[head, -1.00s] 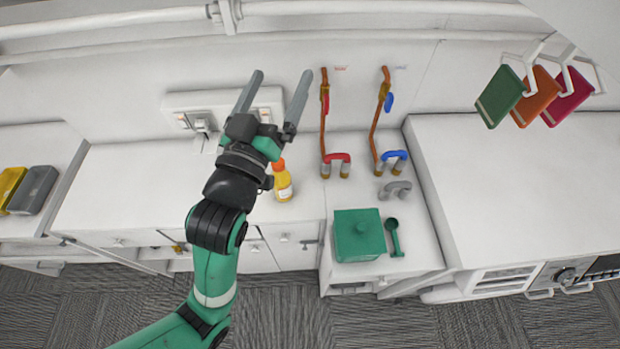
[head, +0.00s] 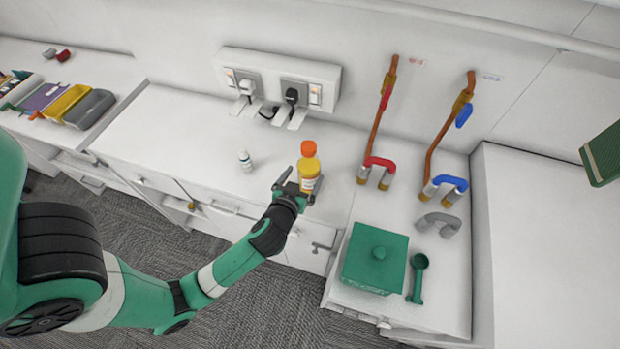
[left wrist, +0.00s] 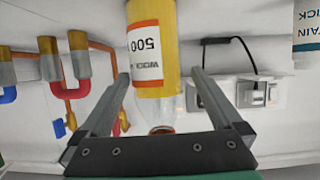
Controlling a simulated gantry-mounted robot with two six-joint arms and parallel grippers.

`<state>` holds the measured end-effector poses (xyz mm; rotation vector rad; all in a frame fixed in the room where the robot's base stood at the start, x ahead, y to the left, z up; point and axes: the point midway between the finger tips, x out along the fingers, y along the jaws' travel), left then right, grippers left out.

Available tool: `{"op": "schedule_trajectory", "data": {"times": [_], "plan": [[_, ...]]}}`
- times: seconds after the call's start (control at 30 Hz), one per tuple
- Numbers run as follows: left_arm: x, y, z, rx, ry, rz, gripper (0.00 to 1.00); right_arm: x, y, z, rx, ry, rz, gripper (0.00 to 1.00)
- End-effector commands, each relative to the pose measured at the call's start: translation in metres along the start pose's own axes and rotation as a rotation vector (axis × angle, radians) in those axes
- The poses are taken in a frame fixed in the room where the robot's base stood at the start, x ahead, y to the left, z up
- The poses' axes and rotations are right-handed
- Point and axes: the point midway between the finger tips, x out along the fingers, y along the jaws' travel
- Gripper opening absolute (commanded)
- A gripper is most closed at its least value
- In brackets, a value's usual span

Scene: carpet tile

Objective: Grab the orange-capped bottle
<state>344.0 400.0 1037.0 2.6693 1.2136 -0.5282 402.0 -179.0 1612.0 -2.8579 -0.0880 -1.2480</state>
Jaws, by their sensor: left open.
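The orange-capped bottle (head: 309,170) is yellow with a white label and stands upright on the white counter in the head view. My left gripper (head: 296,186) is open right at the bottle, on its near left side. In the left wrist view the bottle (left wrist: 153,55) appears upside down, with its label showing "500". It lies between the two spread fingers (left wrist: 152,95) of the left gripper, with gaps visible beside it. My right gripper is not in view.
A small white bottle (head: 245,161) stands to the left on the counter. Wall sockets (head: 280,85) with plugs are behind.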

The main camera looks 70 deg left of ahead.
Motion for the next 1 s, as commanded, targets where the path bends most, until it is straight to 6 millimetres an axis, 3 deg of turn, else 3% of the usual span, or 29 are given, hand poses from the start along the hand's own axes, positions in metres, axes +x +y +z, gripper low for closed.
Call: {"op": "schedule_trajectory", "data": {"times": [0.1, 0.27, 0.6, 0.83, 1.0], "plan": [[0.012, 0.000, -0.002, 0.000, -0.001, -0.001, 1.00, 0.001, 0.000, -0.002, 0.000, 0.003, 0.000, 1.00], [0.016, 0.000, -0.002, 0.002, -0.002, 0.000, 1.00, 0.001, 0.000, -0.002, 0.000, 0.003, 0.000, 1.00], [0.064, 0.004, -0.002, 0.001, -0.002, -0.001, 1.00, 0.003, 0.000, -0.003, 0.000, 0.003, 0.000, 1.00], [0.066, 0.004, -0.002, 0.002, -0.002, 0.001, 1.00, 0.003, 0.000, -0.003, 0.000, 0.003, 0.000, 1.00], [0.066, 0.004, -0.002, 0.002, -0.002, 0.001, 0.69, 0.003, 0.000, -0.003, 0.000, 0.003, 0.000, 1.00]]}}
